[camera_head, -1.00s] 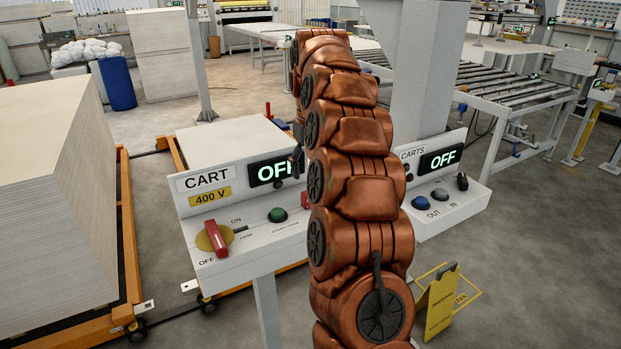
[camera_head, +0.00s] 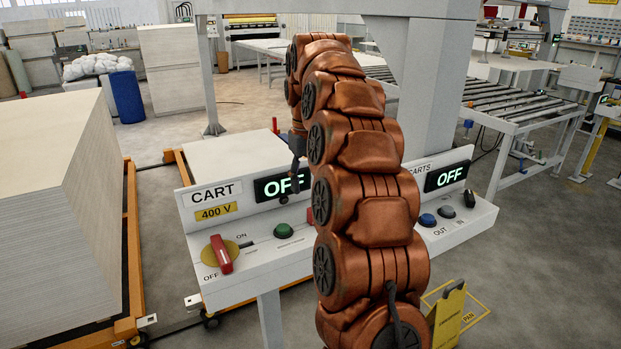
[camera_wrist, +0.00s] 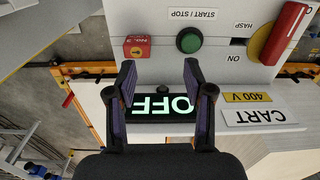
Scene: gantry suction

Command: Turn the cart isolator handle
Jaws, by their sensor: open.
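The cart isolator handle (camera_head: 221,254) is a red bar on a yellow disc, on the sloping face of the CART panel (camera_head: 260,255). It lies between the ON and OFF marks, with the lower end near OFF. The handle also shows at the upper right of the wrist view (camera_wrist: 280,34). The CART display (camera_head: 281,186) reads OFF. My gripper (camera_wrist: 158,72) is open and empty, with its fingers in front of the display and apart from the handle. In the head view the gripper (camera_head: 297,155) is small, dark and partly hidden by my arm.
A green start/stop button (camera_wrist: 189,40) and a red box with a yellow top (camera_wrist: 137,47) sit beside the handle. A CARTS panel (camera_head: 455,215) stands to the right. A board stack (camera_head: 50,200) on an orange cart stands left. A yellow floor sign (camera_head: 449,315) stands lower right.

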